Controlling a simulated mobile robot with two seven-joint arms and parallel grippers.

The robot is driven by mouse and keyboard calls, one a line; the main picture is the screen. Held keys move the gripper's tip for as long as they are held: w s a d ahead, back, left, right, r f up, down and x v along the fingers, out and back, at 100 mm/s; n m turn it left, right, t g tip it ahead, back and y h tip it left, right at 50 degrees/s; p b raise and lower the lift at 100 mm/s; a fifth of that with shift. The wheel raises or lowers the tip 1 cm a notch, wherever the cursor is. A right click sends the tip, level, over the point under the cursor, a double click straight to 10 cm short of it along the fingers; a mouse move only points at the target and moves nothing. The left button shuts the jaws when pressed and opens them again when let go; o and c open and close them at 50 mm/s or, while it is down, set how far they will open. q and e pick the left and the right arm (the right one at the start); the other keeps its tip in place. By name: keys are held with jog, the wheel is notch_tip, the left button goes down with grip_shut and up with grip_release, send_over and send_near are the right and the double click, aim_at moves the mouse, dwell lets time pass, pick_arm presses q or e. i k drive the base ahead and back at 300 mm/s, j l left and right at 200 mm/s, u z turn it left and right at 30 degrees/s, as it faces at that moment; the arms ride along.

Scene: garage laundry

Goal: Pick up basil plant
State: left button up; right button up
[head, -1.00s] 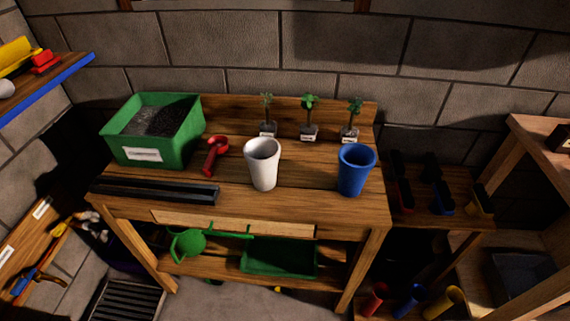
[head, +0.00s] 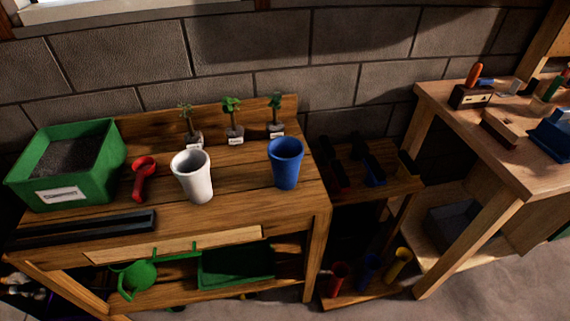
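Three small potted plants with white labels stand in a row at the back of the wooden potting bench (head: 240,215). The left plant (head: 188,124) has thin stems, the middle plant (head: 232,120) has broad bright green leaves, and the right plant (head: 276,114) has darker green leaves. The labels are too small to read, so I cannot tell which is the basil. A white cup (head: 193,178) and a blue cup (head: 286,164) stand in front of them. Neither of my grippers is in view.
A green soil bin (head: 66,165), a red scoop (head: 143,178) and a black tray (head: 80,228) are on the bench's left. A green watering can (head: 137,279) and green tray (head: 237,266) sit below. A low rack (head: 372,184) and a workbench (head: 480,140) stand right.

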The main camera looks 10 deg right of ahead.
aim_at(234, 134)
jog(key=i+z, duration=0.25)
jog(key=z, duration=0.25)
jog(key=i+z, duration=0.3)
jog(key=z, duration=0.15)
